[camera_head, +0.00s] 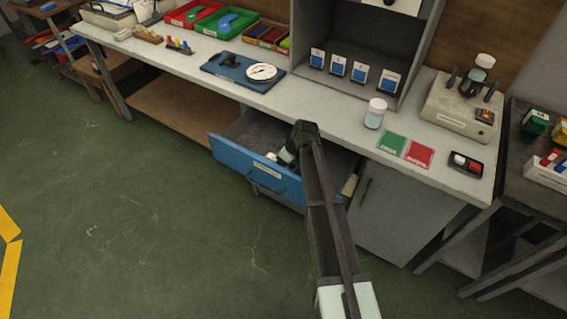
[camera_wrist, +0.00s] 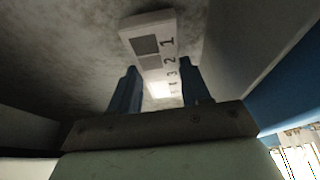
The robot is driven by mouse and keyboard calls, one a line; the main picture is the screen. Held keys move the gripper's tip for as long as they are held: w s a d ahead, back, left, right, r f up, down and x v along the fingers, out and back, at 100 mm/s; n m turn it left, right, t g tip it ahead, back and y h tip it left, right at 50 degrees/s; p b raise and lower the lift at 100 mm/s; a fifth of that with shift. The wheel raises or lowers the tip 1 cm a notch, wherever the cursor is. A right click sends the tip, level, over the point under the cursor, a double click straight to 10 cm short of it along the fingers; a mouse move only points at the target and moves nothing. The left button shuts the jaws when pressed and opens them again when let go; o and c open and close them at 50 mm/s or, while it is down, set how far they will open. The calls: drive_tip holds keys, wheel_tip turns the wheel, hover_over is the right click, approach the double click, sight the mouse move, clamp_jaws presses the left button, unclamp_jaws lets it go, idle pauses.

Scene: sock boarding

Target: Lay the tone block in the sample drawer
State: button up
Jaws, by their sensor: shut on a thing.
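The tone block (camera_wrist: 150,50) is a pale bar with grey patches and printed numbers. In the wrist view it lies between the two blue fingers of my gripper (camera_wrist: 160,90), which is shut on it. The sample drawer (camera_head: 235,158) has a blue front with a label and is pulled open under the bench. In the head view my gripper (camera_head: 283,158) reaches down into the drawer. A small pale patch beside it may be the block, mostly hidden. In the wrist view the grey drawer floor (camera_wrist: 60,60) lies behind the block; I cannot tell whether they touch.
The bench top (camera_head: 300,98) is above and behind the drawer. On it stand a white-lidded jar (camera_head: 375,113), a green card (camera_head: 391,143), a red card (camera_head: 419,154) and a small black tray (camera_head: 466,164). The drawer's left part looks bare.

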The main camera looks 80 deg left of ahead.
drive_tip(key=shift+f, duration=0.85)
drive_tip(key=shift+f, duration=0.1)
drive_tip(key=o, duration=1)
drive_tip(key=shift+o, duration=0.2)
drive_tip(key=v, duration=1.2)
